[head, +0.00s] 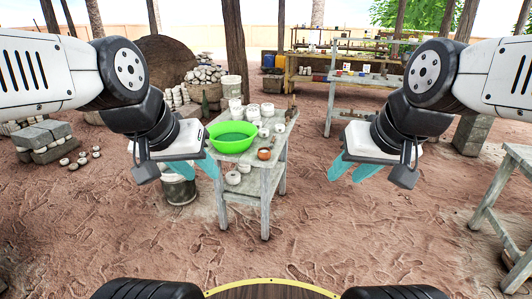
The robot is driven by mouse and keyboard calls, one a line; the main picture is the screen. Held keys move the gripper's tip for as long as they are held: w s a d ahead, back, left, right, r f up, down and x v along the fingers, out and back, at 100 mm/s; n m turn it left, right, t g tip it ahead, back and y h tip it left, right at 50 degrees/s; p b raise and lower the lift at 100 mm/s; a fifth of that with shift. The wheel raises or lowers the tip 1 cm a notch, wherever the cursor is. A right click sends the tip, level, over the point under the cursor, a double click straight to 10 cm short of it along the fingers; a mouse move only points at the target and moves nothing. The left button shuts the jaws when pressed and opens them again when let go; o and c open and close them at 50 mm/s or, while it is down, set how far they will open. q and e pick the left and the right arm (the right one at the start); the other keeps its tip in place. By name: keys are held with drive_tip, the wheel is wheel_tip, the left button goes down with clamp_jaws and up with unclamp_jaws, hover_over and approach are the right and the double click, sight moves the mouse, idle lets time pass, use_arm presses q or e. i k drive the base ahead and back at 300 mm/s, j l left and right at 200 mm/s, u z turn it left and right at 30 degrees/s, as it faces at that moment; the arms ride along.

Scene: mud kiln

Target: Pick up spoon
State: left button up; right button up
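I cannot make out a spoon for certain in the head view; anything that small on the table is too small to tell. A small weathered table (247,180) stands ahead of me, holding a bright green basin (232,146), several pale cups and bowls, and a small orange-brown pot (264,154). My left gripper (195,169) hangs at the left of the table, its teal fingers apart and empty. My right gripper (352,171) hangs to the right of the table, its teal fingers spread and empty.
A bucket (179,188) stands on the ground behind my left gripper. A grey bench (495,195) is at the right edge. Shelves (345,70) with wares stand at the back. Grey blocks (45,138) lie at left. The sandy ground in front is clear.

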sight(271, 146)
drive_tip(key=i+l+u, duration=0.15)
drive_tip(key=i, duration=0.35)
drive_tip(key=i+u, duration=0.1)
drive_tip(key=i, duration=0.35)
drive_tip(key=i+l+u, duration=0.15)
drive_tip(key=i, duration=0.3)
drive_tip(key=i+l+u, duration=0.1)
drive_tip(key=i+l, duration=0.2)
drive_tip(key=i, duration=0.2)
drive_tip(key=i+l+u, duration=0.15)
drive_tip(key=i, duration=0.3)
drive_tip(key=l, duration=0.1)
